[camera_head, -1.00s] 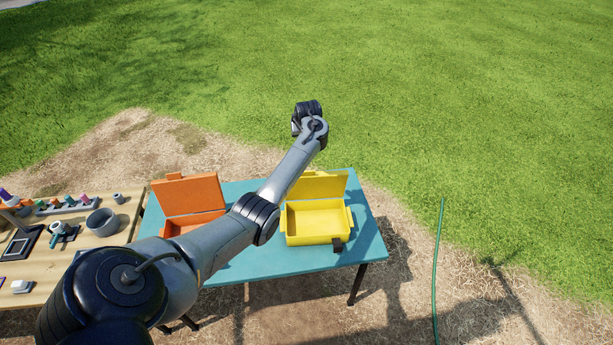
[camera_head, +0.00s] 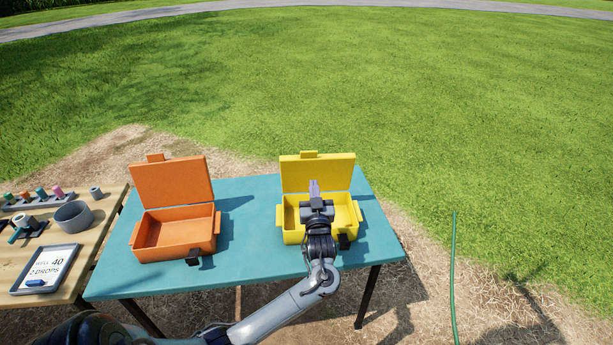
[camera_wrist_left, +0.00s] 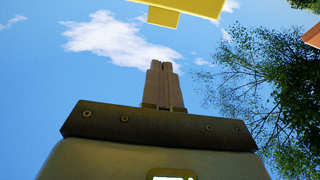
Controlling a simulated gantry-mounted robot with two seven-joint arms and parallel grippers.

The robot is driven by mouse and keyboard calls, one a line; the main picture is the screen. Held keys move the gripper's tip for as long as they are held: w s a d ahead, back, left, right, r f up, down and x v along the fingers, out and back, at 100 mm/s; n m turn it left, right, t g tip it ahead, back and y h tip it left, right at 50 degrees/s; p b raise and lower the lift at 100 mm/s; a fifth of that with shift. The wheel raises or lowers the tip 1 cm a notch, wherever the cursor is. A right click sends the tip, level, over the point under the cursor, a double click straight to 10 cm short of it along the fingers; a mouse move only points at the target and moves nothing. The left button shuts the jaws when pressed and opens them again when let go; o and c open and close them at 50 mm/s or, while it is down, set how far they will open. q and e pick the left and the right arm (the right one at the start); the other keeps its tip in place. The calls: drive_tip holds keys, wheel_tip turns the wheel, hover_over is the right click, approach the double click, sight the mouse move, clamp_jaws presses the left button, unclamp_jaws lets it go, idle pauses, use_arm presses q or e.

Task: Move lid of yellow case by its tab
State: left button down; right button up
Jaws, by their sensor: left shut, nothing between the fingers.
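The yellow case (camera_head: 290,236) stands open on the teal table, at its right part. Its lid (camera_head: 318,173) is upright at the back, and the tab (camera_head: 309,153) sticks up from the lid's top edge. My left gripper (camera_head: 314,186) is shut and empty, in front of the lid and over the case in the head view. In the left wrist view my shut fingers (camera_wrist_left: 162,72) point up at the sky. The yellow lid (camera_wrist_left: 200,5) and its tab (camera_wrist_left: 163,16) show above the fingertips, apart from them. My right gripper is not in view.
An open orange case (camera_head: 172,238) stands left on the teal table (camera_head: 243,250). A wooden table (camera_head: 98,232) at the far left holds a grey bowl (camera_head: 73,215), a sign tray (camera_head: 45,268) and several small items. A green hose (camera_head: 454,265) is at right.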

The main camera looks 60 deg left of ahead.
use_arm(q)
drive_tip(key=f, duration=0.2)
drive_tip(key=b, duration=0.3)
approach(308, 153)
drive_tip(key=x, duration=0.6)
drive_tip(key=shift+w+a+f, duration=0.1)
drive_tip(key=shift+w+a, duration=0.1)
drive_tip(key=shift+a, duration=0.15)
drive_tip(key=shift+p, duration=0.3)
